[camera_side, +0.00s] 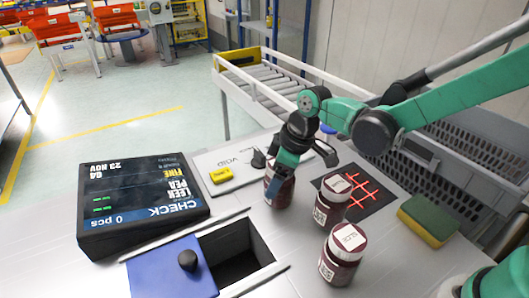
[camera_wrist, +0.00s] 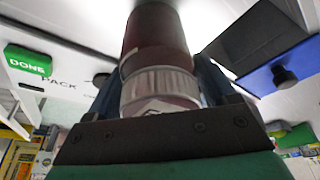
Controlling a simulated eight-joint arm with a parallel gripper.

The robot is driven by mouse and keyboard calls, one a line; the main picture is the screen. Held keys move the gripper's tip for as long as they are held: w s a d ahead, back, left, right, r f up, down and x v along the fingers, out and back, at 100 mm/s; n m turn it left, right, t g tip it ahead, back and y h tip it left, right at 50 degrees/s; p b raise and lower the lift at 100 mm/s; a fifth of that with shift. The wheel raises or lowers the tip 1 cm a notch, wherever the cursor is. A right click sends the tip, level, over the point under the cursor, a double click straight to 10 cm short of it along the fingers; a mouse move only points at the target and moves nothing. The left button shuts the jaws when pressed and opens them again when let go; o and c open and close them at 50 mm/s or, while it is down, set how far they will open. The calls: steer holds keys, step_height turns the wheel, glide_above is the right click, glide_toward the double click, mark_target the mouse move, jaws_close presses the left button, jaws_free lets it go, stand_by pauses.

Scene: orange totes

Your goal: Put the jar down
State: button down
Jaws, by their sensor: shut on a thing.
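In the wrist view the held jar (camera_wrist: 155,35) has a white ridged lid between my two dark fingers. Two more dark red jars with white lids stand on the bench to the right: one (camera_side: 329,212) near the black mat with a red grid (camera_side: 368,192), one (camera_side: 337,269) nearer the camera.
A black display box (camera_side: 140,205) stands at left. A blue panel with a black knob (camera_side: 170,272) lies beside an open dark bin (camera_side: 238,262). A yellow block (camera_side: 221,175) is left of the held jar. A yellow-green sponge (camera_side: 427,219) lies at right. A roller conveyor (camera_side: 268,78) is behind.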

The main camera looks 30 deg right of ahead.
jaws_free()
steer(key=shift+f, duration=0.1)
steer(key=v, duration=1.2)
steer(key=s+d+f+m+t+h, duration=0.2)
steer(key=s+d+m+t, duration=0.2)
steer(key=s+d+m, duration=0.3)
steer(key=shift+s+d+m+t, duration=0.25)
steer(key=shift+d+m+t, duration=0.15)
steer(key=shift+d+m, duration=0.5)
steer(key=shift+a+f, duration=0.1)
steer(key=shift+a, duration=0.05)
